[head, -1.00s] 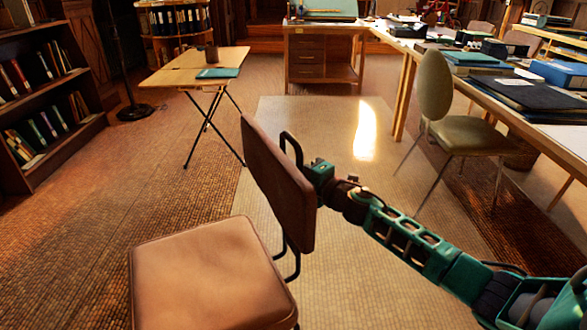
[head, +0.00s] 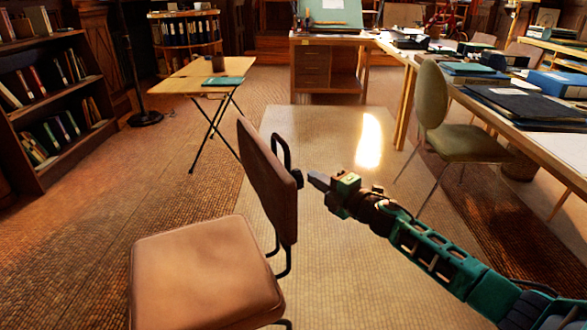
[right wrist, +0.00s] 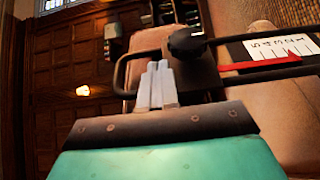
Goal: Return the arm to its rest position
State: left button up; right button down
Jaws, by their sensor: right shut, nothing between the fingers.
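My right gripper (head: 319,182) is at the end of a green and black arm that reaches in from the lower right. Its fingers are together and empty, just right of the brown chair's backrest (head: 262,175). In the right wrist view the pale fingers (right wrist: 157,86) lie side by side. Beyond them are the chair's black tube frame (right wrist: 122,72) and a black knob (right wrist: 187,42). I cannot tell whether the fingertips touch the frame. My left gripper is not in view.
A green chair (head: 455,135) and a long desk (head: 550,130) stand at right. A folding table (head: 185,85) and a bookshelf (head: 60,150) are at left. The floor panel (head: 320,130) beyond is clear.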

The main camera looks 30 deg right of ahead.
jog(key=s+a+f+m+g+h, duration=0.3)
jog(key=s+f+m+h, duration=0.15)
jog(key=s+m, duration=0.3)
jog(key=s+a+f+m+g+h, duration=0.25)
jog(key=s+a+f+m, duration=0.2)
jog(key=s+m, duration=0.3)
jog(key=s+a+f+m+g+y, duration=0.1)
jog(key=s+a+m+g, duration=0.2)
jog(key=s, duration=0.8)
jog(key=s+a+f+m+g+y, duration=0.1)
jog(key=s+a+g, duration=0.3)
jog(key=s, duration=0.7)
jog(key=w+a+f+t+y, duration=0.3)
jog(key=w+a+t, duration=0.25)
jog(key=w, duration=0.35)
pick_arm(q)
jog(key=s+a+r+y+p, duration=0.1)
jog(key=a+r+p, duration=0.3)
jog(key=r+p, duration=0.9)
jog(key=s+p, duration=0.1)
jog(key=p, duration=0.5)
pick_arm(e)
jog(key=s+d+r+h, duration=0.1)
jog(key=d+r, duration=0.3)
jog(key=r, duration=0.9)
jog(key=shift+s+t, duration=0.25)
jog(key=shift+t, duration=0.05)
